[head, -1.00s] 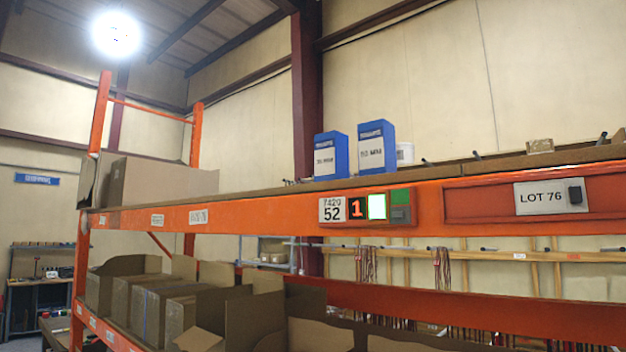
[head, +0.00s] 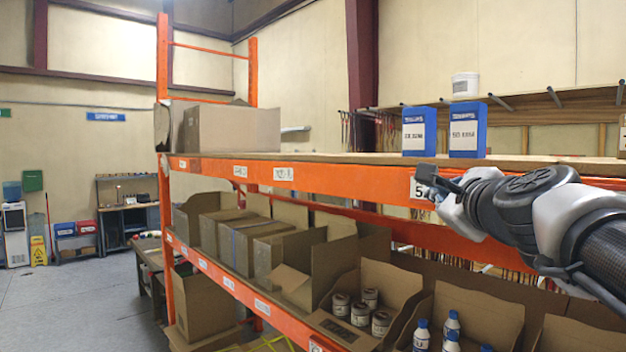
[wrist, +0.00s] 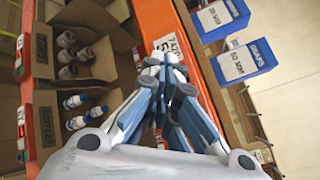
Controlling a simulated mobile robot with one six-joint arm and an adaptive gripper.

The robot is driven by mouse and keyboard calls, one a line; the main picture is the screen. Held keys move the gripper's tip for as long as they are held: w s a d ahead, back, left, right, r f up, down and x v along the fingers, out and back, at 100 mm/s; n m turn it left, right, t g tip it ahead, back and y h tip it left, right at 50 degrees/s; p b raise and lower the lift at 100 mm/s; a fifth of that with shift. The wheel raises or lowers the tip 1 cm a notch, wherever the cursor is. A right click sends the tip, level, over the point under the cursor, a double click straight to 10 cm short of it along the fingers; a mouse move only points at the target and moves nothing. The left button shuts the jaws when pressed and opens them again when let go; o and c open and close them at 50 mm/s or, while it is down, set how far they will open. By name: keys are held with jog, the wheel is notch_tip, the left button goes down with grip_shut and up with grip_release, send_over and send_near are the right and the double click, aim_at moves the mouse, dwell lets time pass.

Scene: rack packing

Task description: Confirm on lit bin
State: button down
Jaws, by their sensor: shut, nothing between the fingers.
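My gripper (head: 428,182) is shut and empty, in front of the orange upper shelf beam (head: 330,185). It hides most of the light module there; only the edge of the module's white number label (head: 417,190) shows. In the wrist view the fingertips (wrist: 165,58) are together at that label (wrist: 166,44), over the orange beam (wrist: 158,15). The lit button and display are hidden in both views. I cannot tell whether the fingers touch the module.
Blue boxes (head: 467,131) stand on the upper shelf above the beam. Below are open cardboard bins, one with several cans (head: 360,314) and one with white bottles with blue caps (head: 421,335). A closed-in carton (head: 240,130) sits at the shelf's left. Floor is free at left.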

jog(key=shift+w+d, duration=0.15)
jog(key=shift+d, duration=0.15)
jog(key=w+d+b, duration=0.1)
jog(key=w+d, duration=0.4)
jog(key=d, duration=0.1)
jog(key=shift+d, duration=0.3)
jog(key=shift+w+d, duration=0.1)
jog(key=shift+w, duration=0.05)
dwell(1.4)
jog(key=shift+w+d, duration=0.2)
jog(key=shift+d, duration=0.05)
jog(key=shift+w+d, duration=0.25)
jog(key=shift+d, duration=0.1)
dwell(0.8)
jog(key=shift+s+a, duration=0.1)
jog(key=shift+a, duration=0.05)
jog(key=shift+s+a+b, duration=0.3)
jog(key=shift+s+a, duration=0.15)
jog(key=shift+a, duration=0.1)
jog(key=shift+f, duration=0.1)
